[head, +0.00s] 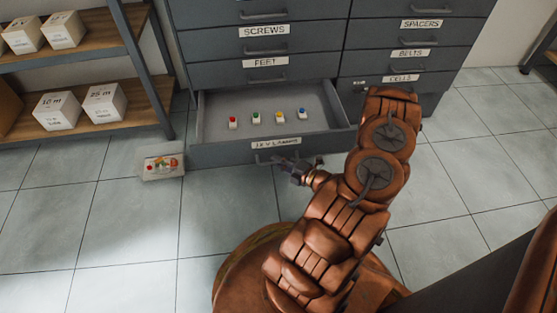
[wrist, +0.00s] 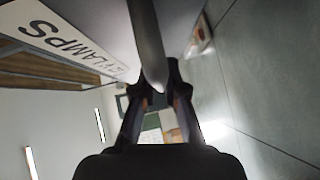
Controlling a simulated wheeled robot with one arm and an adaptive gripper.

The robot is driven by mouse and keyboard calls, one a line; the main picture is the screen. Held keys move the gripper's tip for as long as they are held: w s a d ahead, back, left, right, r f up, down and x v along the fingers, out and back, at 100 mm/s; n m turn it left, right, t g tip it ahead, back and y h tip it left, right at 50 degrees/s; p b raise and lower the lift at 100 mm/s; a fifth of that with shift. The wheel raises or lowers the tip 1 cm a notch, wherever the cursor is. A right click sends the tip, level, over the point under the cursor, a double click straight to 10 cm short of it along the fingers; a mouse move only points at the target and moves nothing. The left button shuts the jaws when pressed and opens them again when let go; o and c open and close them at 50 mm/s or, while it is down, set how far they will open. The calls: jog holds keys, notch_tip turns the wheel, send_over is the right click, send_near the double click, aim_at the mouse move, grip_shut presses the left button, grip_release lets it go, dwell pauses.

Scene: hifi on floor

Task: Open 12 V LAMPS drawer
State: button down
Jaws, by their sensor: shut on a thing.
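The 12 V LAMPS drawer (head: 220,155) is the low drawer in the left column of the grey cabinet. It stands pulled out, with its inside showing in the head view. Several small pieces with red, green, yellow and blue tops stand in a row inside it. Its label (head: 276,144) is on the front and also shows in the wrist view (wrist: 60,42). My gripper (head: 285,166) is at the front of this drawer, just below the label. In the wrist view the grey bar handle (wrist: 148,45) runs between my fingers, and they are shut on it.
A box with a colourful picture (head: 163,165) lies on the floor left of the drawer. A shelf rack (head: 105,125) with white boxes stands further left. Closed drawers, such as FEET (head: 235,73), are above.

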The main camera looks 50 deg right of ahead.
jog(key=shift+d, duration=0.15)
jog(key=c, duration=1.2)
grip_release()
jog(key=shift+s, duration=0.1)
jog(key=s+d+r, duration=0.1)
jog(key=s, duration=1)
jog(key=shift+s+d+r, duration=0.2)
jog(key=shift+s+r, duration=0.1)
jog(key=shift+r, duration=0.1)
